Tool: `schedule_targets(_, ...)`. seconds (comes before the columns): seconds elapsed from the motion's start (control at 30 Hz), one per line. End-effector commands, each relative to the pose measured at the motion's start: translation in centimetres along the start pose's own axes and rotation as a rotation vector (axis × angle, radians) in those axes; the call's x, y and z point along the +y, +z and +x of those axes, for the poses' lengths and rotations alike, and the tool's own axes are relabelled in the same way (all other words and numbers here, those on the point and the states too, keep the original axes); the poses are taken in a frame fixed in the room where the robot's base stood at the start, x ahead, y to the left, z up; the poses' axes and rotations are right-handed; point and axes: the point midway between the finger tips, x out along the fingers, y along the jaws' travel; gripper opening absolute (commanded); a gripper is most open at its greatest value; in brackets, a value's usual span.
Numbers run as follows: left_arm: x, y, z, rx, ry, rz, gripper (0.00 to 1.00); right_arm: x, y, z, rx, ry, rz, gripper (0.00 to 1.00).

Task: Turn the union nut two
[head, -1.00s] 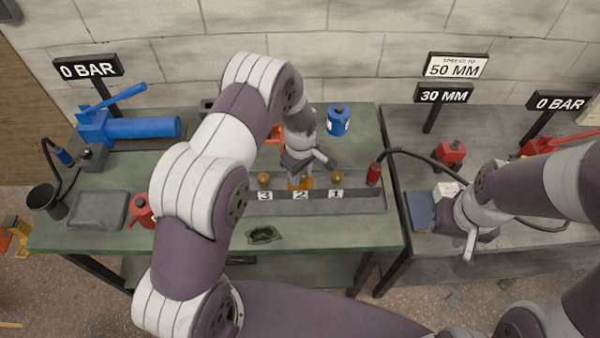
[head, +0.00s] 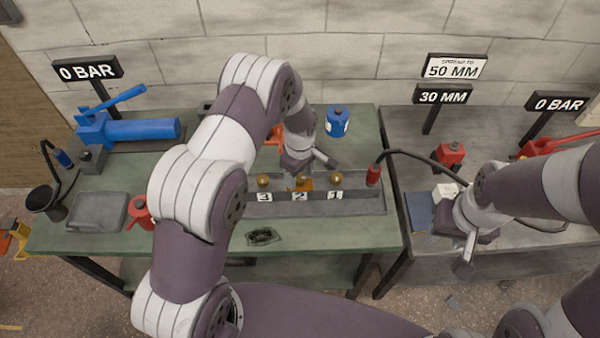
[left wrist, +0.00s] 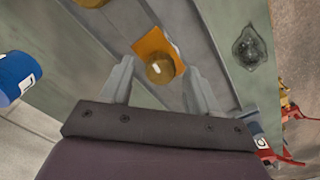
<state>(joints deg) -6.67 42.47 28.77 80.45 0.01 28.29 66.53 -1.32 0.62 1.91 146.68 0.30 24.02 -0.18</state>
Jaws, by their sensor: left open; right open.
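Union nut two shows in the head view as an orange piece (head: 306,184) behind the label 2, with a brass round end at it. In the left wrist view the orange piece (left wrist: 152,44) sits behind the brass round end (left wrist: 160,72). My left gripper (head: 298,172) is open just above it. In the left wrist view its fingers (left wrist: 160,72) stand apart on either side of the brass end, with no visible grip on it. Brass ends three (head: 263,179) and one (head: 337,177) stand to either side. My right gripper (head: 464,258) is open and empty over the right bench.
The grey tray (head: 360,203) holds the numbered row on the green bench (head: 345,232). A blue canister (head: 338,121) stands behind. A red coupler on a black hose (head: 374,174) is at the tray's right end. A blue pump (head: 130,128) and red valve (head: 141,212) are left.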

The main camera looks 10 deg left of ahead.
Motion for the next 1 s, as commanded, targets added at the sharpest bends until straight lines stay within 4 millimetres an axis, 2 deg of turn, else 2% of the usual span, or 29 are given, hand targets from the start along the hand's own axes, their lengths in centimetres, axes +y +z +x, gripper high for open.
schedule_targets(0.13,0.1,0.0,-2.4,0.003,0.007,0.0,0.61,0.0,0.1,0.8,0.0,0.0,0.0,0.43)
schedule_targets(0.3,0.2,0.0,-7.0,0.004,0.008,0.0,0.61,0.0,0.2,1.9,0.0,0.0,0.0,0.43)
schedule_targets(0.5,0.1,0.1,-11.2,0.003,0.004,0.0,0.61,0.0,0.3,2.5,0.0,0.0,0.0,0.43)
schedule_targets(0.67,0.0,0.1,-12.4,0.002,0.002,0.0,0.61,0.0,0.3,2.6,0.0,0.0,0.0,0.43)
schedule_targets(1.0,0.0,0.1,-12.4,0.001,0.002,0.0,0.61,0.0,0.3,2.5,0.0,0.0,0.0,0.43)
